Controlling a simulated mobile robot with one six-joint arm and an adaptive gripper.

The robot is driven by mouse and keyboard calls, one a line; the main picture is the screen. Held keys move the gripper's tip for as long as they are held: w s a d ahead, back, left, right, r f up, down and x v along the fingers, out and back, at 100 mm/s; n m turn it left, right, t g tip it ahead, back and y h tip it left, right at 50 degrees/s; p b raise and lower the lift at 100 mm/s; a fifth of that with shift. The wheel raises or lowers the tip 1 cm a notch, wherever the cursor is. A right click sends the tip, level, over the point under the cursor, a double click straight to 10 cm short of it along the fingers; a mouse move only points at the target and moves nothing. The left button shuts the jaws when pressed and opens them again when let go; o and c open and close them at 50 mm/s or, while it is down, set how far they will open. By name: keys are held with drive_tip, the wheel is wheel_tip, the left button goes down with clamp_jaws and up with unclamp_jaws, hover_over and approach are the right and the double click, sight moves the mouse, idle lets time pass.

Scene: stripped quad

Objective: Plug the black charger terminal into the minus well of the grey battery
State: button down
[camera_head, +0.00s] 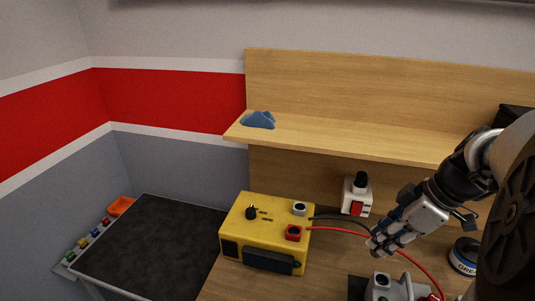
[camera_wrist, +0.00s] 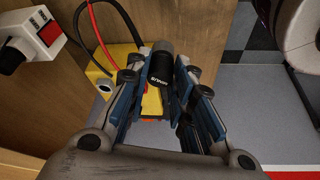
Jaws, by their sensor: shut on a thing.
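My gripper (camera_head: 380,246) is shut on the black charger terminal (camera_wrist: 161,64), whose label, seen upside down, seems to read "MINUS" in the wrist view. In the head view the fingers largely hide the terminal. A black cable (camera_head: 335,217) runs from the yellow charger (camera_head: 240,229) toward my gripper. The grey battery (camera_head: 401,290) is cut off by the bottom edge of the head view, below my gripper and apart from it. One pale, round-rimmed well (camera_head: 381,280) shows on its top; its marking is too small to read.
A red cable (camera_head: 411,261) curves from the charger past my gripper to the battery's right side. A white box with a red switch and black knob (camera_head: 356,196) stands behind. A tin (camera_head: 464,256) is at right. A shelf (camera_head: 300,132) with a blue cloth (camera_head: 258,120) overhangs the bench.

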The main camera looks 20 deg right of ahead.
idle(0.3)
drive_tip(key=d+n, duration=0.1)
drive_tip(key=d+n+p, duration=0.1)
drive_tip(key=d, duration=0.1)
drive_tip(key=s+d+n+g+y, duration=0.1)
drive_tip(key=shift+d+n, duration=0.3)
drive_tip(key=shift+d, duration=0.05)
drive_tip(key=shift+f, duration=0.1)
wheel_tip(320, 180, down, 4)
drive_tip(key=b, duration=0.2)
drive_tip(key=shift+b, duration=0.35)
drive_tip(key=shift+a, duration=0.1)
